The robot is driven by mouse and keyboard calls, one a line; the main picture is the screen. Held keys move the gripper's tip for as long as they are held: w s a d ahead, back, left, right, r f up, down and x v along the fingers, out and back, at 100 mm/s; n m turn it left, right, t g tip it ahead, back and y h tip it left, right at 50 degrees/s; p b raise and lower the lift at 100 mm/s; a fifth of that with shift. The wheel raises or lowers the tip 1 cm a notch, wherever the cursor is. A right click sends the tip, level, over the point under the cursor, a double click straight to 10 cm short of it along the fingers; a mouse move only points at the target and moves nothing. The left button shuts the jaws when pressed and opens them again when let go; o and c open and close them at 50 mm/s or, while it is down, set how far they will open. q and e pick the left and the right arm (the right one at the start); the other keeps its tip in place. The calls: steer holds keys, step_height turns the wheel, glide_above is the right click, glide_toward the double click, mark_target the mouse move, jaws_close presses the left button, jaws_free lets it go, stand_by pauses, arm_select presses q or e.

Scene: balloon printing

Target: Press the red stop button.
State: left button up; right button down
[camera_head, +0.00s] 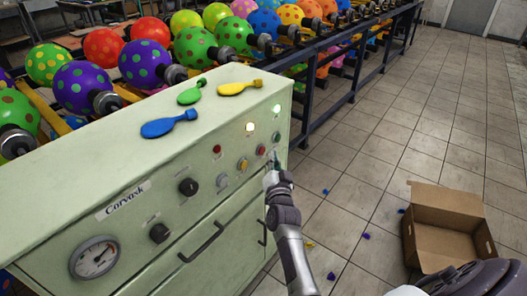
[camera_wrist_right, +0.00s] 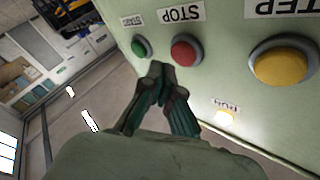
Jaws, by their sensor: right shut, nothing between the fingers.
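The red stop button (camera_head: 260,150) is on the front panel of the pale green machine (camera_head: 60,210), between a yellow and a green button. In the right wrist view the red button (camera_wrist_right: 186,51) stands beside an upside-down STOP label. My right gripper (camera_head: 273,160) is shut and empty, in front of the panel's right end. In the wrist view its fingertips (camera_wrist_right: 160,72) appear between the green and red buttons, just below and left of the red one. I cannot tell whether they touch the panel. My left gripper is not in view.
The green START button (camera_wrist_right: 141,47) and yellow STEP button (camera_wrist_right: 284,62) flank the red one. Another small red round fitting (camera_head: 217,149) is higher on the panel. Flat balloons, such as a blue one (camera_head: 168,124), lie on top. An open cardboard box (camera_head: 440,215) stands on the floor.

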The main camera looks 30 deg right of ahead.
stand_by(0.4)
steer(key=shift+w+a, duration=0.15)
steer(key=shift+w, duration=0.25)
steer(key=shift+w+a, duration=0.2)
steer(key=shift+w, duration=0.3)
stand_by(0.7)
steer(key=shift+s+d+p, duration=0.35)
steer(key=shift+s, duration=0.55)
steer(key=shift+s, duration=0.1)
steer(key=shift+s+d+p, duration=0.4)
steer(key=shift+s+p, duration=0.05)
steer(key=shift+s, duration=0.45)
steer(key=shift+s+d+p, duration=0.35)
steer(key=shift+s+p, duration=0.15)
steer(key=shift+s, duration=0.4)
steer(key=shift+s+d+p, duration=0.4)
steer(key=shift+s+p, duration=0.05)
steer(key=shift+s, duration=0.45)
